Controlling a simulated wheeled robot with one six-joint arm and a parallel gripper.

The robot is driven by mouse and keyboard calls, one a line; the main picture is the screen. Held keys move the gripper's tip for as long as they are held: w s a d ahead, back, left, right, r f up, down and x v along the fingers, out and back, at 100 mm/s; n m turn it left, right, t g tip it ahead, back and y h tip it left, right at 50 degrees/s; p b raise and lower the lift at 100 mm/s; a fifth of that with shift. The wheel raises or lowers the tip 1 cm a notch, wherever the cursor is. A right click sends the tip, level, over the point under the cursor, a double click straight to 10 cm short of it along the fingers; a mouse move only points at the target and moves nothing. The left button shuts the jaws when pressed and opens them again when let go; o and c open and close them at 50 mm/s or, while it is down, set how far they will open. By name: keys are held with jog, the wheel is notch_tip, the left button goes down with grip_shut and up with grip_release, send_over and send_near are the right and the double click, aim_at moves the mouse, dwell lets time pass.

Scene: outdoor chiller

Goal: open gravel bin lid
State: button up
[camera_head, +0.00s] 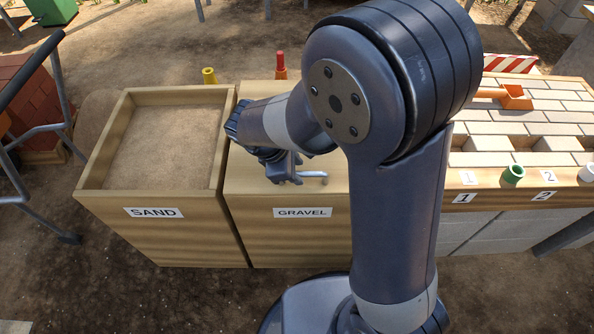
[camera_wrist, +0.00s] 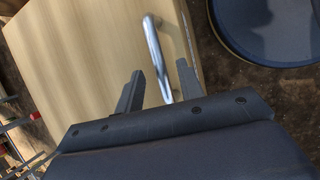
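The gravel bin (camera_head: 290,235) is a wooden box with a GRAVEL label (camera_head: 302,212) on its front. Its wooden lid (camera_head: 240,172) lies flat and closed; my arm hides much of it. A metal bar handle (camera_head: 316,174) sits near the lid's front edge. My gripper (camera_head: 285,177) is over the lid at the left end of the handle. In the wrist view, the two fingers of my gripper (camera_wrist: 160,85) are apart, with the silver handle (camera_wrist: 158,55) running between them. I cannot tell whether either finger touches it.
The open sand bin (camera_head: 155,212) stands directly left of the gravel bin. A brick-topped bench (camera_head: 520,135) with numbered labels, a green cup (camera_head: 513,174) and an orange tool (camera_head: 515,97) is at the right. Yellow (camera_head: 209,76) and red (camera_head: 280,64) objects stand behind the bins.

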jog(key=shift+d+f, duration=0.2)
jog(key=shift+f, duration=0.2)
jog(key=shift+c, duration=0.2)
grip_shut()
